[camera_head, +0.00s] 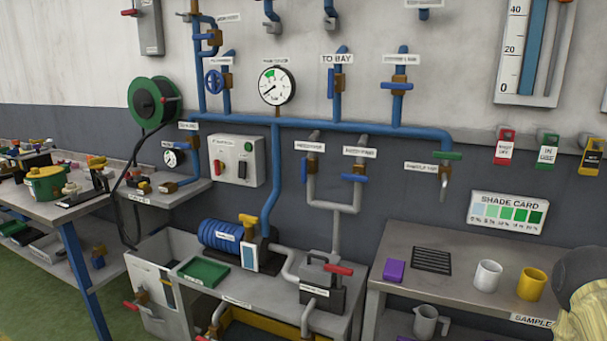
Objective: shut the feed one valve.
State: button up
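I cannot read a tag saying feed one with certainty. Two grey pipes in the middle of the wall join below into one pipe. The left one has a valve with a blue lever (304,171) standing upright, along its pipe, under a small white tag (309,147). The right one has a valve with a blue lever (355,178) lying across its pipe, under a similar tag (360,152). Both tags are too small to read surely. My gripper is not in view.
Other valves sit along the blue pipe (330,126), including a blue handwheel (214,82) and a green-handled tap (447,156). Below stand a blue pump (222,236) and a red-handled valve (338,270). The right bench (390,257) holds two mugs and a purple block.

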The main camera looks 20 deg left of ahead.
aim_at(305, 167)
jog(key=u, duration=0.55)
jog(key=k, duration=0.65)
jog(key=u, duration=1.2)
jog(key=i, duration=0.8)
jog(key=u, duration=0.45)
jog(key=i, duration=0.85)
jog(key=z, duration=0.4)
